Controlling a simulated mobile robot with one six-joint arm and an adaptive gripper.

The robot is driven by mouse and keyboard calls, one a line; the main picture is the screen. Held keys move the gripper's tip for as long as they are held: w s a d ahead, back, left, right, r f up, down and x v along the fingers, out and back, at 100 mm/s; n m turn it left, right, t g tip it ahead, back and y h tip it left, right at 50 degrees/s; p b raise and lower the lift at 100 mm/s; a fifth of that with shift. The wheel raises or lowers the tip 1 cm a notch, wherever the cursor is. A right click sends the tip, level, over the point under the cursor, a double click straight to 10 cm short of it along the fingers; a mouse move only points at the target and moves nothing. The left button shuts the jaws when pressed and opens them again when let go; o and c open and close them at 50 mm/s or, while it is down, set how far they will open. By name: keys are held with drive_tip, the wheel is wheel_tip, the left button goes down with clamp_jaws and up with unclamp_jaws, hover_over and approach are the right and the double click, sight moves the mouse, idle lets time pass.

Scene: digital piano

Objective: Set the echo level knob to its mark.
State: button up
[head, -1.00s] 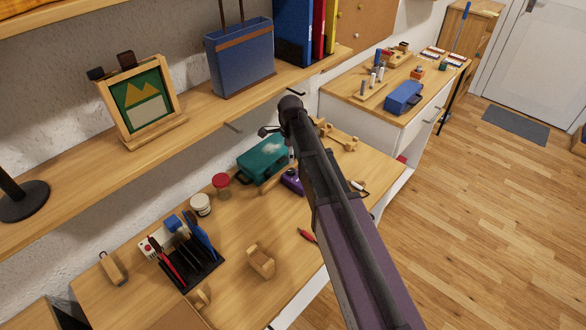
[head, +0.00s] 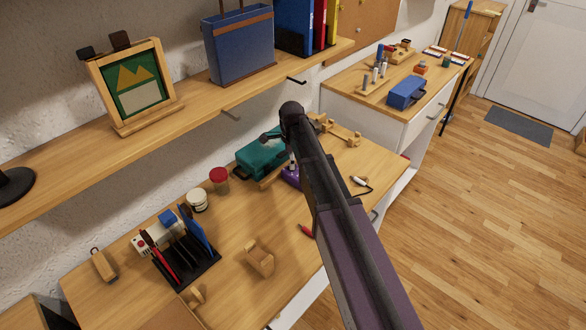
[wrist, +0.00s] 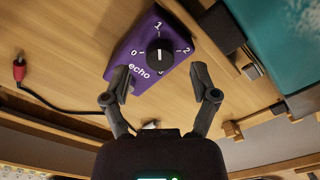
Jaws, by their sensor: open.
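The purple echo box (wrist: 150,50) lies on the wooden bench in the wrist view, tilted in the picture. On its top is a round black knob (wrist: 160,57) with a white pointer line, roughly upright in the picture, in line with the 1. The numbers 0, 1 and 2 ring the knob; no separate target mark can be made out. My gripper (wrist: 163,82) is open, its fingertips spread to either side just below the knob in the picture, with nothing between them. In the head view the purple box (head: 291,176) is partly hidden by my arm.
A teal case (head: 262,158) lies close beside the echo box. A cable with a red plug (wrist: 19,69) lies left of it in the wrist view. A file rack (head: 186,262), jars and a wooden holder (head: 259,261) stand nearer on the bench. A shelf (head: 150,125) runs above.

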drive_tip(key=shift+f+b, duration=0.75)
drive_tip(key=shift+f, duration=0.25)
clamp_jaws()
